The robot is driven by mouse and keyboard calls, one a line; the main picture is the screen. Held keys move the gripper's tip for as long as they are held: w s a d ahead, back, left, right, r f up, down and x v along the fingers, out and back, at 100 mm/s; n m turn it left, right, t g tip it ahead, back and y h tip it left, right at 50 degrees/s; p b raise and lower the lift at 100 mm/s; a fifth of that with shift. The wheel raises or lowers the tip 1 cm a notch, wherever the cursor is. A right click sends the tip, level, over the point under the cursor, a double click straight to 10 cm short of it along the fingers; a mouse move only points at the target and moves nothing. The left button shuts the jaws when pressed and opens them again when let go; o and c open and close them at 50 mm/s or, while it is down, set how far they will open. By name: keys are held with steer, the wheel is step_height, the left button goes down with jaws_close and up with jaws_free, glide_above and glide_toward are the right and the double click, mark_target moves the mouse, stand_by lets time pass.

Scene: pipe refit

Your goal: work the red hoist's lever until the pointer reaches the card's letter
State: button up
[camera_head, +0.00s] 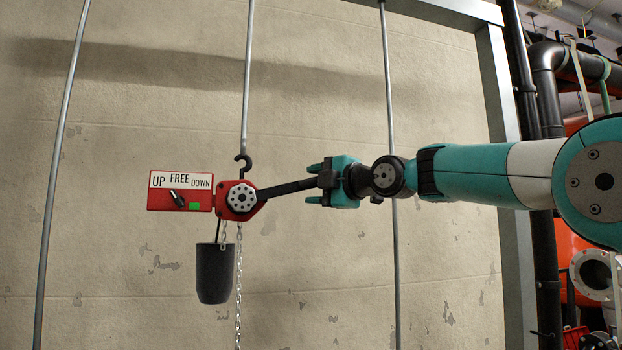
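The red hoist (240,213) hangs from a dark hook (243,162) on a grey rod. Its red box (158,202) carries a white label reading UP, FREE, DOWN, a small dark selector knob (178,198) and a green square. The knob's exact setting is too small to tell. The dark lever (285,189) runs right from the hoist, tilted slightly up. My gripper (314,184) is at the lever's outer end. Its teal fingers are apart, one above and one below the lever, with gaps visible.
Grey vertical rods stand left (60,150) and right (391,100) against a plain wall. A metal frame (500,110), black pipes and orange equipment are at the right.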

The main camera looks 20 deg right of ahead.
steer(key=shift+d+f+m+b, duration=0.2)
steer(key=shift+f+m+b, duration=0.35)
steer(key=shift+f, duration=0.55)
steer(key=shift+n, duration=0.25)
steer(key=shift+w, duration=0.1)
steer(key=shift+m+t, duration=0.4)
steer(key=shift+m, duration=0.4)
step_height(320, 180, down, 4)
steer(key=b, duration=0.5)
steer(key=shift+a+b, duration=0.1)
steer(key=shift+b, duration=0.25)
